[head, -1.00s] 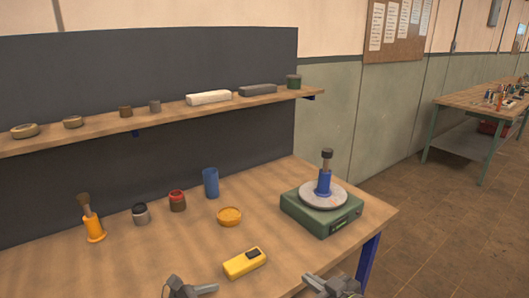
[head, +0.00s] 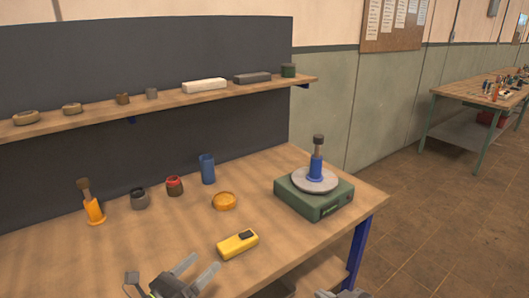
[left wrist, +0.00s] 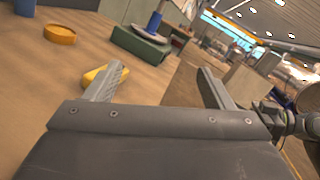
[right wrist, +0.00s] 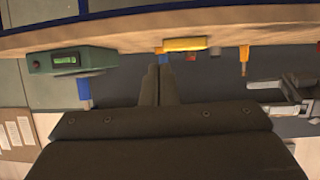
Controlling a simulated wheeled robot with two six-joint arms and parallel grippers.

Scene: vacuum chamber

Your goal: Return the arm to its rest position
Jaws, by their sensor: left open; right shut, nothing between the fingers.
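My left gripper (head: 202,268) is open over the front edge of the workbench, left of and nearer than the yellow device. In the left wrist view its two fingers (left wrist: 160,72) are spread with nothing between them. My right gripper (right wrist: 160,72) is shut and empty in the right wrist view, its fingers side by side. In the head view only a sliver of my right arm shows at the bottom edge, right of the left gripper. The right wrist picture is upside down, and my left gripper (right wrist: 285,95) shows at its right side.
The workbench (head: 150,235) holds a yellow device (head: 237,244), an orange dish (head: 224,201), a blue cup (head: 207,169), small jars, an orange brush holder (head: 95,211) and a green scale (head: 313,201) bearing a blue bottle. A shelf (head: 160,107) runs behind. Floor right is clear.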

